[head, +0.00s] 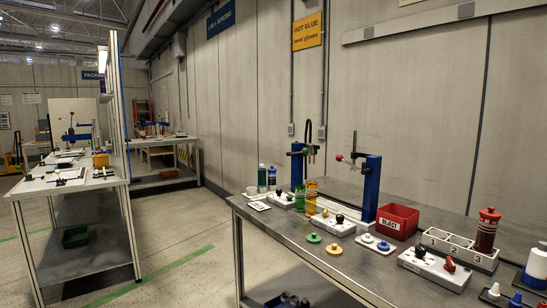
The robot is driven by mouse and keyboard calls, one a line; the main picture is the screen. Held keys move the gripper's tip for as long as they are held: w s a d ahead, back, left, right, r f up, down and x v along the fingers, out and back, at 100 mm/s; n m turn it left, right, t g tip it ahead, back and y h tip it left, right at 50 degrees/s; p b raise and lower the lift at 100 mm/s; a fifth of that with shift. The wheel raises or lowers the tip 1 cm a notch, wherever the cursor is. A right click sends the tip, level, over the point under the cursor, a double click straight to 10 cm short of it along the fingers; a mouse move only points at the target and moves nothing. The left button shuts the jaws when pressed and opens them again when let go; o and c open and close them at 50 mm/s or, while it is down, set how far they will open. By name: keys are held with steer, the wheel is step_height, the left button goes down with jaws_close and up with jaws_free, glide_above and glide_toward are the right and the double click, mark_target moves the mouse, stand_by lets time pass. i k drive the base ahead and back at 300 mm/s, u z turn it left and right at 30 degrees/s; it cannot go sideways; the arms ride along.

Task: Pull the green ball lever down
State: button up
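A blue post (372,188) stands on the near bench, with a dark lever arm reaching left from its upper part. A small ball (339,157) at the end of this lever looks red. A second blue stand (76,135) with a thin lever is on the far left bench, small in the picture. My gripper is not in view.
The near bench (290,241) carries bottles, a red bin (398,221), a white numbered rack (459,247), a white switch box (434,268) and several small coloured knobs. An open aisle lies between this bench and the left bench (80,185).

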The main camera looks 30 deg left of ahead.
mark_target(305, 150)
steer(key=u, duration=1.15)
steer(key=k, duration=0.65)
steer(key=u, duration=0.5)
steer(key=i, duration=0.75)
steer(key=u, duration=0.65)
steer(key=i, duration=1.2)
steer(key=z, duration=0.7)
steer(key=i, duration=0.85)
steer(key=z, duration=1)
steer(key=i, duration=0.25)
steer(key=z, duration=0.2)
